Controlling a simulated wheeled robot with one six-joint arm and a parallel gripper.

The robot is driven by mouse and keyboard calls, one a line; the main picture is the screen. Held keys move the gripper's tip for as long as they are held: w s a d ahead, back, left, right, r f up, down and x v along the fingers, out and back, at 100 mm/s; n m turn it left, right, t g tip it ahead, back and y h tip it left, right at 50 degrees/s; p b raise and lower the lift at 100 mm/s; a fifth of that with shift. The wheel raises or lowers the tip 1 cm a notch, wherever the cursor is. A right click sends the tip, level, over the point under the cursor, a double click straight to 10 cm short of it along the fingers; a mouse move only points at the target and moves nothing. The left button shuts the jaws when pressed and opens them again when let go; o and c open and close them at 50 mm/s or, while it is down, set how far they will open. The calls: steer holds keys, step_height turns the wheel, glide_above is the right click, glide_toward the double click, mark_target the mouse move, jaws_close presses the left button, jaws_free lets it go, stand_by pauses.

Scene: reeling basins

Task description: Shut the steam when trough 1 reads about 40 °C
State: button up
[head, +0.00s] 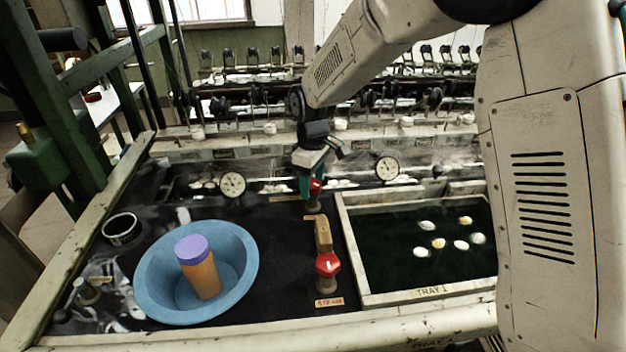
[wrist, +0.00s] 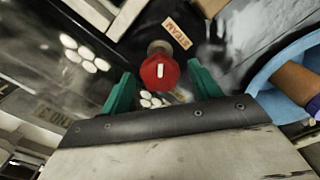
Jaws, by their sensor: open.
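My gripper (head: 312,178) is open, its green fingers above the far red knob (head: 315,188). In the wrist view a red knob (wrist: 160,71) with a white mark stands just beyond the gap between the fingertips (wrist: 162,88); contact is not visible. A STEAM label (wrist: 176,33) lies beside it. A nearer red knob (head: 328,264) stands before my arm, with a STEAM label (head: 329,302). Two round dial gauges, left (head: 232,184) and right (head: 387,168), face me; their readings are too small to tell. The trough marked TRAY 1 (head: 432,292) holds dark water and several pale cocoons (head: 461,244).
A blue basin (head: 148,285) holding an orange jar with a purple lid (head: 199,278) stands on the left. A tan fitting (head: 323,234) stands between the red knobs. Reeling machinery lines the back.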

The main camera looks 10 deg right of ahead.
steer(key=shift+c, duration=0.3)
steer(key=c, duration=0.9)
steer(key=shift+m, duration=0.4)
steer(key=m, duration=0.3)
steer(key=shift+m, duration=2.2)
steer(key=o, duration=1)
steer(key=shift+c, duration=0.2)
